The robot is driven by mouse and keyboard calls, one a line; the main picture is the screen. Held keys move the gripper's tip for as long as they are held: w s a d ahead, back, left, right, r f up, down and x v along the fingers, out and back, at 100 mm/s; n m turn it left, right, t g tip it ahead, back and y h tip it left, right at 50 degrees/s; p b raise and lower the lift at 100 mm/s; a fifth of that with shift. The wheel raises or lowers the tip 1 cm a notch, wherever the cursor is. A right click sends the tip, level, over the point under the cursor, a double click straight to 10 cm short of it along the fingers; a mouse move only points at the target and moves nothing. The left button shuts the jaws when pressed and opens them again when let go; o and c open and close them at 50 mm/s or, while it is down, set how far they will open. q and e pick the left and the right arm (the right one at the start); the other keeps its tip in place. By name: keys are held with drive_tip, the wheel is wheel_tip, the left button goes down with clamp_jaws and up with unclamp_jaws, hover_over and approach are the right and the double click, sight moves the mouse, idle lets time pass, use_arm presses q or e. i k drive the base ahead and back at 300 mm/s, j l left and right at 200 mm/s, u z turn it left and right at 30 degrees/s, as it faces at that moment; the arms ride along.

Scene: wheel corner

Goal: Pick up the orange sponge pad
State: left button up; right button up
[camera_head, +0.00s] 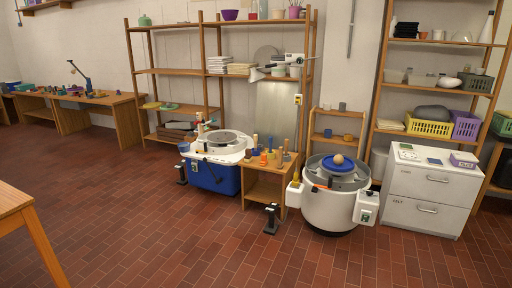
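I cannot single out the orange sponge pad for certain. A small flat orange piece (320,187) lies at the front rim of the white and grey wheel basin on the right. A small upright orange item (263,159) stands among tools on the low wooden table between the two wheels. Both are too small to identify. Neither of my grippers is in view.
A blue and white pottery wheel (213,180) stands left of the low wooden table (266,187). The right wheel (334,210) holds a blue disc with a tan ball. A black pedal (271,218) sits on the brick floor. A white cabinet (428,190) stands right. The foreground floor is clear.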

sight(264, 162)
drive_tip(key=i, duration=2.55)
drive_tip(key=j+u, duration=0.05)
drive_tip(key=j, duration=0.1)
